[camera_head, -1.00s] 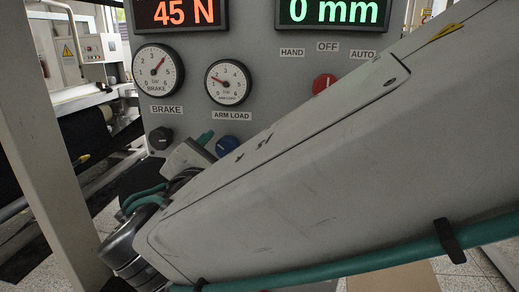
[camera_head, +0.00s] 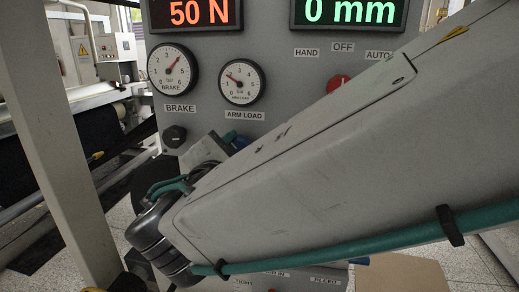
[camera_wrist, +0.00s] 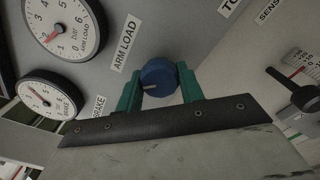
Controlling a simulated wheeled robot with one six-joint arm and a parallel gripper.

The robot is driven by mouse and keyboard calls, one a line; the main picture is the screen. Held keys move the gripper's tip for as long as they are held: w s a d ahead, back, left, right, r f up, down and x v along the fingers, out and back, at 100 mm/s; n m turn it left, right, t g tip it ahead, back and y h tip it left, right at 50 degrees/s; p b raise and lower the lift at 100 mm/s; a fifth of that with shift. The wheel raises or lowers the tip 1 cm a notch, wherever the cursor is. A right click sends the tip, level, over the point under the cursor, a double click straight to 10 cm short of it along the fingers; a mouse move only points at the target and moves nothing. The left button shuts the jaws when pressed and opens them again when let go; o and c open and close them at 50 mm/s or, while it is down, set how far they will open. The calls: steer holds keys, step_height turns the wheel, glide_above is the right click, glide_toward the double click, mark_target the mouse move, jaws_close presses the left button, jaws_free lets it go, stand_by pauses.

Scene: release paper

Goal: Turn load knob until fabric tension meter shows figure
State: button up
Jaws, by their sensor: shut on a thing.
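The blue arm load knob (camera_wrist: 158,76) is in the wrist view, between the two green fingers of my gripper (camera_wrist: 160,90), which is shut on it. In the head view my arm hides most of the knob. The orange display (camera_head: 192,13) reads 50 N. The ARM LOAD gauge (camera_head: 242,82) stands right of the BRAKE gauge (camera_head: 173,69); its needle points to the upper left, low on the scale. The ARM LOAD gauge also shows at the top left of the wrist view (camera_wrist: 66,26).
A green display (camera_head: 349,11) reads 0 mm. A black brake knob (camera_head: 174,136) sits left of my wrist. A red HAND/OFF/AUTO switch (camera_head: 338,82) is behind my arm. A grey post (camera_head: 55,130) stands at the left. A lever with a scale (camera_wrist: 294,88) is at the right in the wrist view.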

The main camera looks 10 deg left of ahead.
steer(key=o, duration=1)
steer(key=s, duration=0.7)
steer(key=shift+s+a, duration=0.4)
